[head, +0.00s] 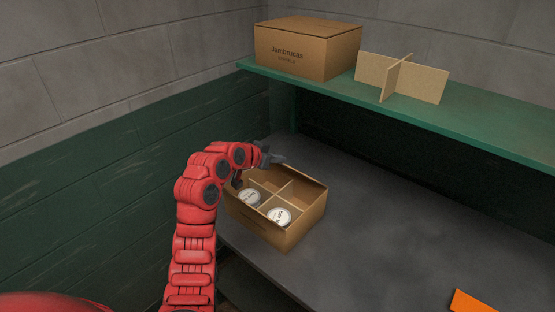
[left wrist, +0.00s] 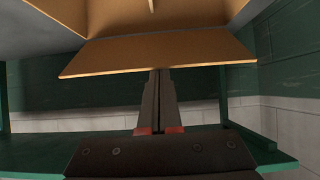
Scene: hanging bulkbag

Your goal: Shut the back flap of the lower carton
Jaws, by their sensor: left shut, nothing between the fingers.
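The lower carton (head: 292,238) stands open on the grey lower surface in the head view. A divider splits it into compartments; two round white-topped cans (head: 279,216) (head: 249,197) sit in the front ones, and the back ones look empty. My left gripper (head: 277,159) is shut and empty at the carton's back edge. In the left wrist view its closed fingers (left wrist: 157,85) point at the edge of a tan flap (left wrist: 160,54), apparently the back flap, standing out from the carton. I cannot tell whether they touch. My right gripper is not in view.
A green shelf (head: 480,125) hangs above and behind, holding a closed carton (head: 300,50) and a loose cardboard divider (head: 425,81). The wall is close on the left. The grey surface (head: 390,215) is clear right of the lower carton. An orange piece (head: 470,302) shows at bottom right.

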